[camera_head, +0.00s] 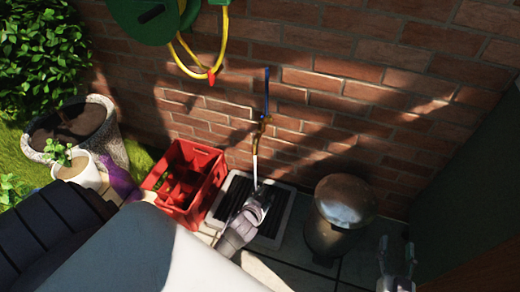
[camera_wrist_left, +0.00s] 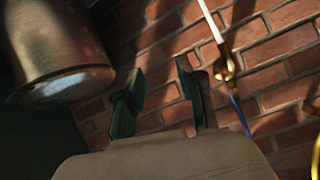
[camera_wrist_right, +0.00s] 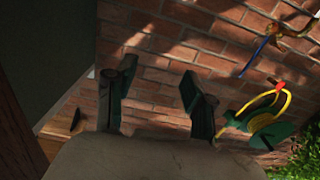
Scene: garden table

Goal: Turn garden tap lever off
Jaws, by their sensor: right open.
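The brass garden tap (camera_head: 263,121) is on the brick wall, its thin blue lever (camera_head: 267,88) pointing up in the head view. A white streak (camera_head: 255,160), like running water, drops from it towards the floor grate. The left wrist view shows the tap (camera_wrist_left: 226,66), lever (camera_wrist_left: 238,114) and streak (camera_wrist_left: 211,20), upside down. My left gripper (camera_head: 259,196) is below the tap in the head view; its fingers (camera_wrist_left: 160,70) are apart and empty, beside the tap. My right gripper (camera_head: 396,250) is open and empty, far to the right; its view shows the lever (camera_wrist_right: 258,54).
A red crate (camera_head: 206,165) stands left of the grate (camera_head: 284,219). A round metal bin (camera_head: 343,202) stands right of it. A green hose reel (camera_head: 142,18) with yellow hose (camera_head: 225,40) hangs at upper left. Plant pots (camera_head: 105,125) stand far left.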

